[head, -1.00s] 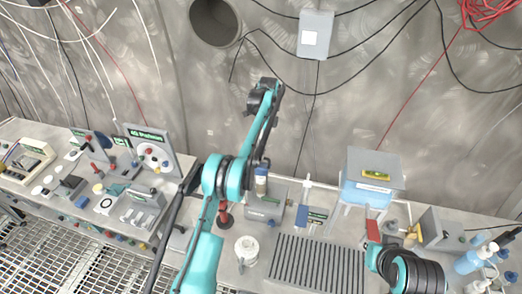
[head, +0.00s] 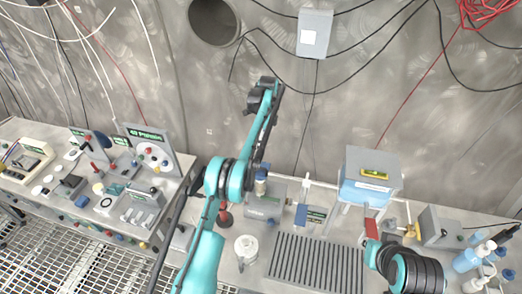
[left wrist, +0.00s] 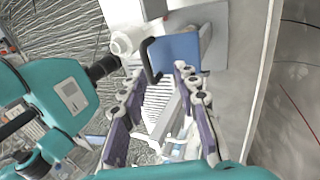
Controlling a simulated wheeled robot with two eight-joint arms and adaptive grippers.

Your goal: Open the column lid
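In the left wrist view a blue square panel (left wrist: 178,50) with a black bar handle (left wrist: 152,62) lies just beyond my left gripper (left wrist: 160,85); it may be the column lid, but I cannot tell for sure. The gripper is open, with wide-set purple-padded fingers and nothing between them. No contact with the panel shows. In the head view my left arm reaches up over the bench, and its fingers cannot be made out. A small blue-topped part (head: 261,187) shows beside that arm. My right arm is at the lower right; its fingers are not in view.
A ribbed dark rack (head: 315,262) lies in front, with a white jar (head: 246,249) left of it. The left bench (head: 80,190) is crowded. A concrete wall (head: 330,120) closes the back.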

